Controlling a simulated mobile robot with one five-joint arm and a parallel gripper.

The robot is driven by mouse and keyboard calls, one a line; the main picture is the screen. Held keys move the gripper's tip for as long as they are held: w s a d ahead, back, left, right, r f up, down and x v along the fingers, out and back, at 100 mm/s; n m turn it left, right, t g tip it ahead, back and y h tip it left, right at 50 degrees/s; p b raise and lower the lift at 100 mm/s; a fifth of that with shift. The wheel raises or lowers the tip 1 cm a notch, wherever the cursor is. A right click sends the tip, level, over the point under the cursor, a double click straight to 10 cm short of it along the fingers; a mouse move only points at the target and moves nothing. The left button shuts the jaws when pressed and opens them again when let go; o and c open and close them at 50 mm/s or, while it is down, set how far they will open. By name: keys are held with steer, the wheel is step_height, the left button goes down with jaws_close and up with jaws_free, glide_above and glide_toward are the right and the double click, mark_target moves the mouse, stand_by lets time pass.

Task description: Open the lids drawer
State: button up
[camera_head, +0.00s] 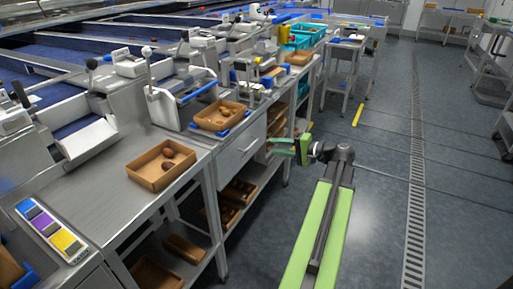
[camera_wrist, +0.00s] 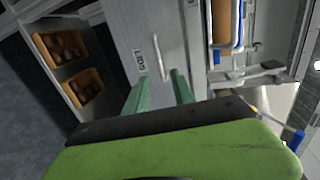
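The lids drawer (camera_head: 238,152) is a grey metal front under the bench, left of my gripper in the head view, and looks shut. In the wrist view the drawer front (camera_wrist: 122,22) fills the upper middle, with a sideways label (camera_wrist: 139,62) that seems to read LIDS. Its pale bar handle (camera_wrist: 158,57) stands just beyond my fingertips. My gripper (camera_wrist: 157,78) is open, its two green fingers apart with nothing between them. The handle lies ahead of the gap, and I see no contact. In the head view my gripper (camera_head: 272,146) points left toward the bench.
Cardboard trays with dates (camera_head: 160,168) (camera_head: 220,118) stand on the bench top. A lower shelf holds brown boxes (camera_head: 240,190), also seen at left in the wrist view (camera_wrist: 62,47). Bench legs stand near my arm. The floor (camera_head: 385,200) on the right is clear.

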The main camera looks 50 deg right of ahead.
mark_target(254, 143)
steer(key=b+x, duration=0.1)
steer(key=x, duration=0.8)
steer(key=shift+s, duration=0.1)
jaws_close()
stand_by(0.9)
